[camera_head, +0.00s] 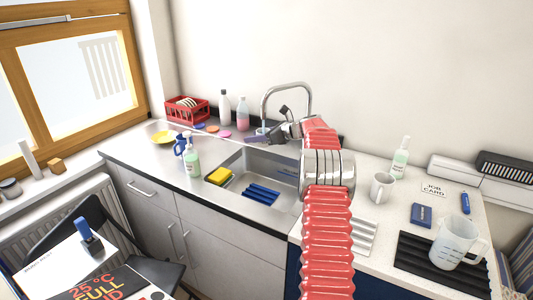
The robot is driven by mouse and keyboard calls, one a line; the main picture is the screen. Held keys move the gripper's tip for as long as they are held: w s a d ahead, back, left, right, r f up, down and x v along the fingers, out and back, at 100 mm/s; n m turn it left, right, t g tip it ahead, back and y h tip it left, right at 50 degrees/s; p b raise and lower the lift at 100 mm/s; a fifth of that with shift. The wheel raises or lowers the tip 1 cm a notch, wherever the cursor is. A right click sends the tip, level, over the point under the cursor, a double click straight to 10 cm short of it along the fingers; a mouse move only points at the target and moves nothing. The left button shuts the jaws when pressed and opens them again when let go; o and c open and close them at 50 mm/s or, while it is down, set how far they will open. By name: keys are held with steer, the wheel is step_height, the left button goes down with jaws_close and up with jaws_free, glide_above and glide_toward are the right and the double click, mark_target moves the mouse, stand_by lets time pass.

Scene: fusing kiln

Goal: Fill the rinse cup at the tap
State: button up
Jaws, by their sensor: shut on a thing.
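My gripper (272,136) reaches in from the right, over the back of the sink (231,191), close to the tap (285,86). The hold is small in view and partly hidden by the fingers. The tap has a tall metal gooseneck whose spout end comes down just above my arm. I cannot make out whether water runs, nor what is inside the cup.
A white mug (381,188) and a soap bottle (400,158) stand right of the sink. A clear jug (456,242) stands on a black ribbed mat (416,262).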

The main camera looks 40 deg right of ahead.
stand_by(0.5)
steer(key=s+a, duration=0.6)
steer(key=s, duration=0.4)
steer(key=shift+s, duration=0.15)
stand_by(1.0)
